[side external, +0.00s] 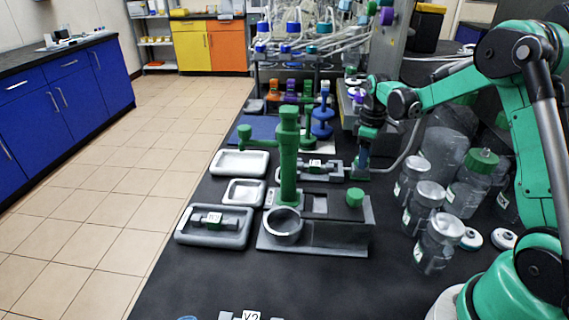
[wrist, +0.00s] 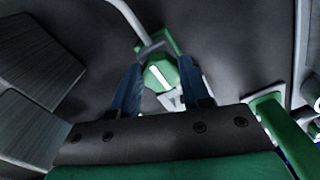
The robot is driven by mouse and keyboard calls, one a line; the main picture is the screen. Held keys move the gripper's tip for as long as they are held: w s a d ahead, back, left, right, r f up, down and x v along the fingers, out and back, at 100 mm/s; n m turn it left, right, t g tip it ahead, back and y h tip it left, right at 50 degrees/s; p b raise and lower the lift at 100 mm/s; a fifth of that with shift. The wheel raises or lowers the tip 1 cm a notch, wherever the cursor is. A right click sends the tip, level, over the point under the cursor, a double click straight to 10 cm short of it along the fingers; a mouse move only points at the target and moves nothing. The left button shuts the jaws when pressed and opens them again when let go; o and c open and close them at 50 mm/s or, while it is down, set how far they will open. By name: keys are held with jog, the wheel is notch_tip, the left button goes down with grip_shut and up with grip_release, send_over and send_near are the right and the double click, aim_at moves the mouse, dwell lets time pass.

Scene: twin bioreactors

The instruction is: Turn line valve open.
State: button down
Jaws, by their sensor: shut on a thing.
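The line valve is a green knob with a white stripe (wrist: 158,74), fixed in a pale tube line. In the wrist view it lies between the two blue fingers of my gripper (wrist: 161,82), which are closed on its sides. The stripe runs aslant. In the side view my gripper (side external: 363,160) points down at the right end of a grey fitting (side external: 322,168), with a bit of green (side external: 358,174) at its tips. The fingers and wrist hide most of the valve there.
A green column stand (side external: 288,155) with a grey base rises left of my gripper. Clear bottles (side external: 425,205) stand close on the right. White trays (side external: 240,163) lie to the left. Tubing and reactor parts (side external: 300,45) crowd the back. The black bench front is mostly clear.

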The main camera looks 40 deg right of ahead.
jog(key=shift+c, duration=2.1)
grip_release()
jog(key=shift+r, duration=2.8)
jog(key=shift+a+r, duration=0.2)
jog(key=shift+a, duration=0.05)
jog(key=s+a+r+m+t, duration=0.1)
jog(key=s+a+t, duration=0.1)
jog(key=a, duration=0.3)
jog(key=s+a+r+m+t, duration=0.2)
jog(key=s+a, duration=0.1)
jog(key=a, duration=0.3)
jog(key=s+a+r+m+t, duration=0.1)
jog(key=s+a+t, duration=0.1)
jog(key=a, duration=0.4)
jog(key=shift+s+a+r+t, duration=0.15)
jog(key=shift+s+t, duration=0.25)
jog(key=shift+s, duration=0.4)
jog(key=shift+s+a+m, duration=0.15)
jog(key=shift+s+m, duration=0.05)
jog(key=shift+m, duration=0.1)
